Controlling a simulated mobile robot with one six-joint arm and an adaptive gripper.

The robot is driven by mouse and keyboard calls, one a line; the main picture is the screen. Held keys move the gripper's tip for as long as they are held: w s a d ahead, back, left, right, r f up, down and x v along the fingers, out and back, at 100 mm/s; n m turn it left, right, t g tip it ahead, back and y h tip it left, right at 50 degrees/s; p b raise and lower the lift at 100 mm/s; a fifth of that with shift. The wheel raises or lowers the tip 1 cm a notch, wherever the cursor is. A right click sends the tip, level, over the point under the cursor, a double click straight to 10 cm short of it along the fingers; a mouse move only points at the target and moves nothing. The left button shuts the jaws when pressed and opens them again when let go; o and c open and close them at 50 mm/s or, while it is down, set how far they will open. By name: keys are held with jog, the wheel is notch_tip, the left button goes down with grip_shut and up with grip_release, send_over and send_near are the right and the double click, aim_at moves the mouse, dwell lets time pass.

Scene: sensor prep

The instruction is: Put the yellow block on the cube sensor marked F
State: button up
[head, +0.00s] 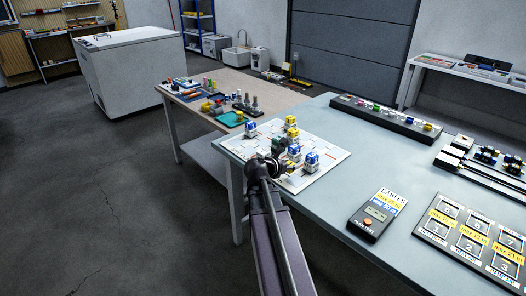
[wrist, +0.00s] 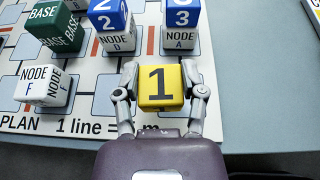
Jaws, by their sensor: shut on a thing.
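My gripper (wrist: 159,92) is shut on the yellow block (wrist: 160,87), which has a black 1 on its face. One finger is on each side of it. The white cube marked NODE F (wrist: 42,86) stands to the left on the printed plan board (wrist: 93,122), apart from the block, with nothing on top. The block is near the board's front edge; its height above the board is hard to tell. In the head view my gripper (head: 272,167) is over the front of the board (head: 326,153), and the held block cannot be made out.
A blue 2 block (wrist: 110,14) sits on the NODE D cube (wrist: 116,40). A blue 3 block (wrist: 182,14) sits on the NODE A cube (wrist: 180,40). A green BASE block (wrist: 55,27) stands behind NODE F.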

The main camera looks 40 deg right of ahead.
jog(key=shift+a, duration=0.1)
jog(key=shift+w+a+r+p, duration=0.15)
jog(key=shift+a+r+p, duration=0.15)
jog(key=shift+r+p, duration=0.05)
jog(key=a+r+p, duration=0.4)
jog(key=shift+a+r+p, duration=0.2)
jog(key=shift+r+p, duration=0.2)
jog(key=shift+w, duration=0.15)
jog(key=b, duration=0.1)
send_over(265, 152)
jog(key=shift+f, duration=0.7)
